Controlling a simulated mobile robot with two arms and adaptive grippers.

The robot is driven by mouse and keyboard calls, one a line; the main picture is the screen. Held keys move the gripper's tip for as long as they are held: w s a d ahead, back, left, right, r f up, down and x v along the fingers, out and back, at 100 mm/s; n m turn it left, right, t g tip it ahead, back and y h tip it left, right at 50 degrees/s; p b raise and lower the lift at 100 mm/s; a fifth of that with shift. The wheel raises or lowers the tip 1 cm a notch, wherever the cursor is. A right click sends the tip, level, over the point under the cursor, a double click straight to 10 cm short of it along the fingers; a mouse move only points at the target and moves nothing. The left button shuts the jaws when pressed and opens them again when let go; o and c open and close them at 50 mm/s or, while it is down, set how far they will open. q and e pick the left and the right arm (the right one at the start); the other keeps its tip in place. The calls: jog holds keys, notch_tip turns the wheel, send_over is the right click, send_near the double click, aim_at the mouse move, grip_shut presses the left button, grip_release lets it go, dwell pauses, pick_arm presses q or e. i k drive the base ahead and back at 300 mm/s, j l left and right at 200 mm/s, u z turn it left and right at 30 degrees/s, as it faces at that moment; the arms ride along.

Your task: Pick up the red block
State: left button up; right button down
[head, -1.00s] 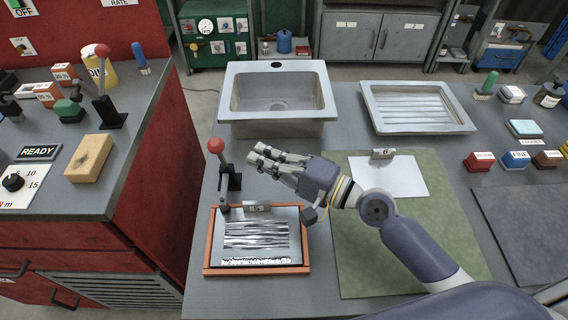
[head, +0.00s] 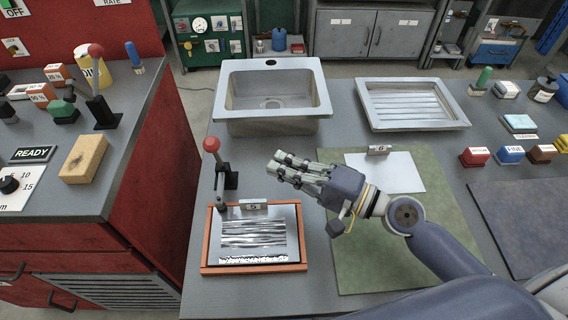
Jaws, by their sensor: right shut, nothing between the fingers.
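The red block (head: 475,157) sits on the grey counter at the right, left of a blue block (head: 510,155) and a brown block (head: 542,154). It has a white label on top. My right gripper (head: 283,168) is over the middle of the counter with its fingers pointing left. It is shut and empty, well to the left of the red block and apart from it. My left gripper is not in view.
A sink (head: 272,122) and a ribbed drain tray (head: 411,123) lie at the back. A green mat (head: 380,262) with a white sheet lies under my right arm. An orange-framed panel (head: 206,270) and a red-knobbed lever (head: 211,145) stand left. A dark mat (head: 525,225) lies right.

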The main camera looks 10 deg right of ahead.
aim_at(475, 156)
jog(key=k, duration=1.5)
